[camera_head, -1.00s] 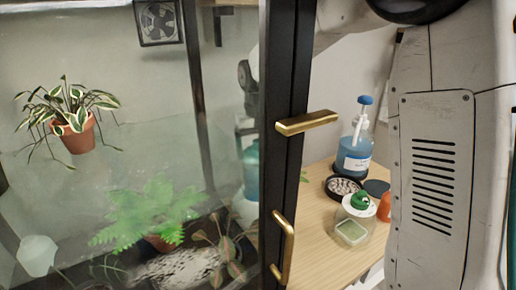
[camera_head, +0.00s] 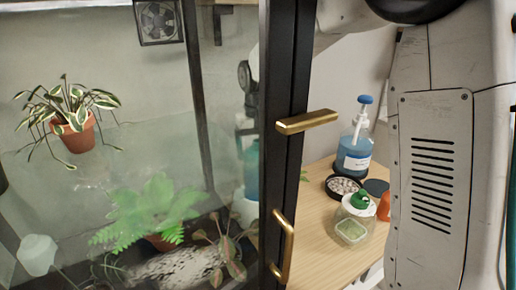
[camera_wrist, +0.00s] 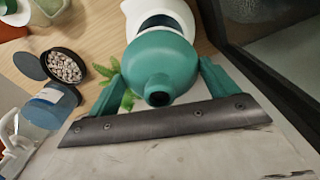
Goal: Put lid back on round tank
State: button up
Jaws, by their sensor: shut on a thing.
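My gripper (camera_wrist: 170,96) is shut on a teal, dome-shaped lid (camera_wrist: 158,68) with a short neck and a dark round end facing the wrist camera. The teal fingers are at either side of it. Beyond the lid in the wrist view is the white round tank (camera_wrist: 185,12), with a dark band or opening partly hidden by the lid. I cannot tell whether lid and tank touch. In the head view the teal lid (camera_head: 251,172) shows dimly through glass, above the white tank (camera_head: 244,213), both partly cut off by the black frame.
A black-framed glass door (camera_head: 285,150) with brass handles is close in front. On the wooden table (camera_head: 322,225) are a blue pump bottle (camera_head: 355,158), a pebble dish (camera_head: 342,187) and a green-capped jar (camera_head: 353,228). A fern (camera_head: 150,212) stands behind the glass.

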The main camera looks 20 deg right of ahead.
dwell(0.4)
jog(key=o, duration=0.8)
jog(key=shift+r, duration=3.5)
jog(key=shift+c, duration=0.2)
grip_shut()
jog(key=shift+f, duration=0.1)
